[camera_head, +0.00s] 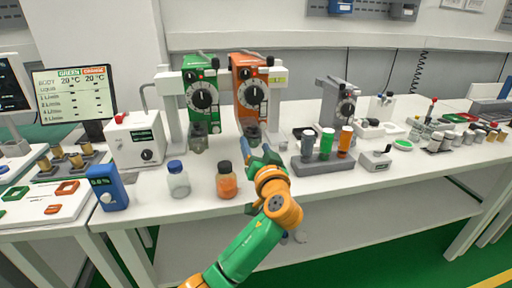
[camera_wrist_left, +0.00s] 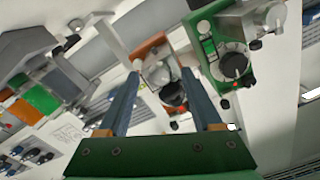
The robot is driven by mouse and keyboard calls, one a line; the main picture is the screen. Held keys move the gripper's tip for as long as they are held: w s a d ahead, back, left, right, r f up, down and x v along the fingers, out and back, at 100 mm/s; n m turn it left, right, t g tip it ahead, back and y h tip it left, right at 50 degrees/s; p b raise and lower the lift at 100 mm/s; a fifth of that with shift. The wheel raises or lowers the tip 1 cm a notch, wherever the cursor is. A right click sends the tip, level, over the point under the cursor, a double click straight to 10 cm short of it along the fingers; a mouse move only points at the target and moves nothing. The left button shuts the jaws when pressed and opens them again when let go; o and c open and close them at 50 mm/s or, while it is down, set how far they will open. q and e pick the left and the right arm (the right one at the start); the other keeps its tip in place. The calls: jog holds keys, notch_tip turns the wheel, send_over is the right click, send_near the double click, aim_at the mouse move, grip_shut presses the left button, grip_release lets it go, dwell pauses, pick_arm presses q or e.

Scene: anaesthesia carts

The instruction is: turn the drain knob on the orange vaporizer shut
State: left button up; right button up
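The orange vaporizer (camera_head: 248,83) hangs beside the green vaporizer (camera_head: 200,90) at the back of the white table. A dark round dial (camera_head: 254,96) is on its front, with a grey drain part under it. My left gripper (camera_head: 262,155) is just in front of and below the orange vaporizer, partly covering its lower end. In the left wrist view the blue fingers (camera_wrist_left: 160,76) are apart, and the orange vaporizer (camera_wrist_left: 150,46) with a dark round knob (camera_wrist_left: 173,93) shows in the gap. I cannot tell whether the fingers touch it. My right gripper is not in view.
A bottle of orange liquid (camera_head: 226,182) and a blue-capped clear bottle (camera_head: 178,180) stand left of my gripper. A grey rack with coloured vials (camera_head: 322,164) stands close on its right. A white box (camera_head: 135,140) is further left.

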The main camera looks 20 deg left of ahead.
pick_arm(q)
jog(key=b+v, duration=0.1)
jog(key=v, duration=0.6)
